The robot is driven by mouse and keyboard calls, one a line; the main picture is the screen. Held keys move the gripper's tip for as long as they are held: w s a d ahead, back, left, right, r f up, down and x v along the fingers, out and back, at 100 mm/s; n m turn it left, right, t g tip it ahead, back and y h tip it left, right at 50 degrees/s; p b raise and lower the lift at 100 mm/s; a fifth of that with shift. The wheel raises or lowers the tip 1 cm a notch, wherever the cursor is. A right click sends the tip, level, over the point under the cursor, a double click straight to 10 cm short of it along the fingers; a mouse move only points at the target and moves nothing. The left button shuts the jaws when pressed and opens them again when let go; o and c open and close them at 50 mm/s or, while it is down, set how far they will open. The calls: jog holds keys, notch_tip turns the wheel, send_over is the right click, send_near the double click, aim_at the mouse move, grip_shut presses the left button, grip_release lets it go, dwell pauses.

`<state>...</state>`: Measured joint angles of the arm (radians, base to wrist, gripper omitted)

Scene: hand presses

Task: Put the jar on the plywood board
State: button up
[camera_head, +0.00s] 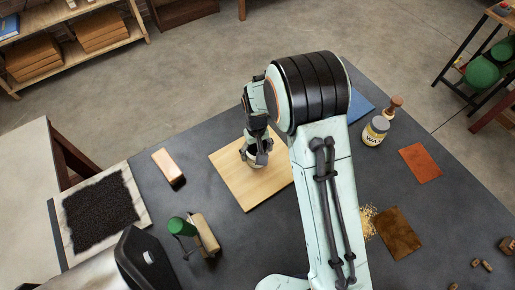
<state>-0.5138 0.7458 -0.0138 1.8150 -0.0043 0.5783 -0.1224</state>
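The plywood board (273,183) lies flat on the dark table, left of my forearm. My gripper (256,157) points down over the upper part of the board. A small pale rounded shape shows at its fingers, but I cannot tell whether it is a jar or part of the gripper. Whether the fingers are open or shut is unclear. A jar-like container marked WAX (374,133), with a pale label, stands upright on the table right of my arm, off the board.
A wooden-handled tool (393,106) stands behind the WAX container. A reddish sheet (420,163) and brown plate (397,234) lie at right. The board's front is bare.

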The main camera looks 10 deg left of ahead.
jog(key=shift+f, duration=0.8)
jog(key=shift+f, duration=0.15)
jog(key=o, duration=1.2)
jog(key=shift+o, duration=0.2)
